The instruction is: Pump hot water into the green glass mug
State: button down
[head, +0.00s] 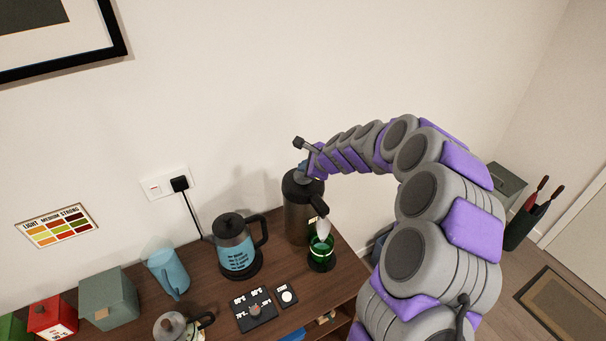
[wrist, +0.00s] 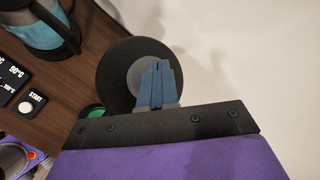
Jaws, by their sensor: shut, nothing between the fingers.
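The dark pump flask (head: 298,222) stands at the back right of the wooden cabinet top, against the wall. Its round black lid with a grey centre button shows in the wrist view (wrist: 112,75). The green glass mug (head: 321,254) stands upright in front of the flask, below its spout. A pale whitish streak (head: 323,228) shows between spout and mug, like pouring water. A sliver of the mug's green shows in the wrist view (wrist: 92,112). My gripper (wrist: 157,66) is shut and empty, its blue fingertips over the button; contact looks likely. In the head view my gripper (head: 301,170) is at the flask's top.
A kettle (head: 235,250) with a blue band stands left of the flask. A control panel (head: 255,310) and a start button tile (head: 286,295) lie in front. A blue pitcher (head: 168,272), a teapot (head: 177,328) and canisters (head: 108,298) fill the left.

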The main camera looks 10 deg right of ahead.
jog(key=shift+s+f+b, duration=0.1)
jog(key=shift+f+b, duration=0.3)
jog(key=shift+f, duration=0.55)
dwell(1.1)
jog(key=shift+r, duration=0.1)
jog(key=shift+r+p, duration=1.15)
jog(key=shift+r, duration=0.1)
notch_tip(320, 180, up, 5)
jog(key=p, duration=0.4)
jog(key=shift+p, duration=0.3)
dwell(0.3)
